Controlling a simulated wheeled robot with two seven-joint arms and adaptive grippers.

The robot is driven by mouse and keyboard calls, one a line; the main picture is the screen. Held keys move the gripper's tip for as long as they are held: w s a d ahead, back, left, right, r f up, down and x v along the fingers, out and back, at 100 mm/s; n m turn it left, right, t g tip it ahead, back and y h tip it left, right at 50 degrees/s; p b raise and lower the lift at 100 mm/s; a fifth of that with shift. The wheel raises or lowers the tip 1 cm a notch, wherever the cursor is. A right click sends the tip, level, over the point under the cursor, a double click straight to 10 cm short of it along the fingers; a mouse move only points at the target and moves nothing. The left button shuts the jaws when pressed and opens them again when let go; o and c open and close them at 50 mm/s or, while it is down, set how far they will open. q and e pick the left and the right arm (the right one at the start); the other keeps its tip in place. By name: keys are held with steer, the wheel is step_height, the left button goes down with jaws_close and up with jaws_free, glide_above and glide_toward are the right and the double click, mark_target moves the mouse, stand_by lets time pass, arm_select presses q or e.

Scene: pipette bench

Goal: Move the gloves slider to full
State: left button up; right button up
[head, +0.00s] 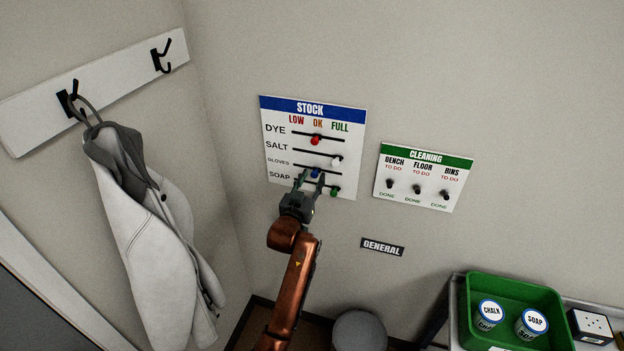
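The white stock board (350,119) with a blue header hangs on the wall, with slider rows for dye, salt, gloves and soap. The blue gloves slider (315,172) sits near the middle of its track, about under OK. My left gripper (312,176) is in front of the board's lower part. Its two fingers are spread and point up, with the blue knob between their tips and a gap showing. I cannot tell whether either finger touches it. The gripper hides part of the gloves and soap rows. My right gripper is out of view.
The red dye knob (316,140) is at OK. The white salt knob (336,161) and green soap knob (334,191) are at full, close to the gripper. A cleaning board (424,178) hangs to the right. A coat (160,230) hangs at left.

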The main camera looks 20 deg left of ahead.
arm_select(q)
steer(key=shift+c, duration=0.4)
jaws_close()
